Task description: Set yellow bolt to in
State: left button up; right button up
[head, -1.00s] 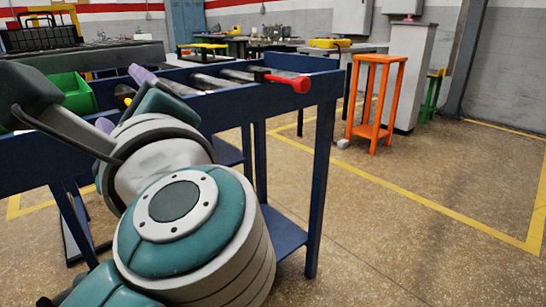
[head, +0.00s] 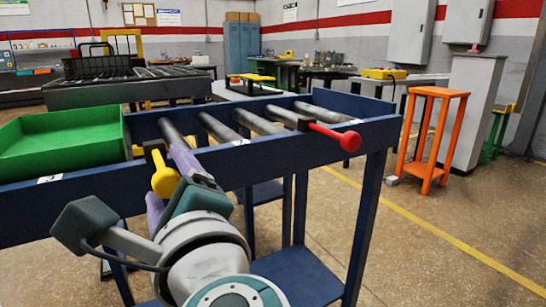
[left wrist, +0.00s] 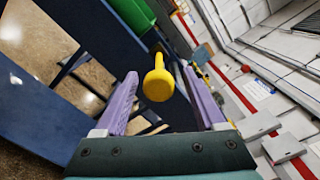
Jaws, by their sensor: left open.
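The yellow bolt (head: 163,178) is a yellow knob on a dark mount at the front rail of the blue roller table. It also shows in the left wrist view (left wrist: 158,86), its round end facing the camera between the purple fingers. My left gripper (head: 170,186) is open, its fingers pointing up toward the rail. In the left wrist view its fingers (left wrist: 162,103) stand on either side of the yellow bolt, with gaps showing on both sides. I cannot tell how deep the bolt sits between them. My right gripper is not in view.
A red knob (head: 338,136) on a dark bar sticks out at the right of the blue roller table (head: 215,163). A green bin (head: 60,140) sits on its left part. An orange stool (head: 431,138) stands to the right, with clear floor in front.

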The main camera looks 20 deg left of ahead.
pick_arm(q)
jog(key=shift+s+f, duration=0.1)
jog(key=shift+d, duration=0.1)
jog(key=shift+c, duration=0.5)
grip_shut()
dwell(0.7)
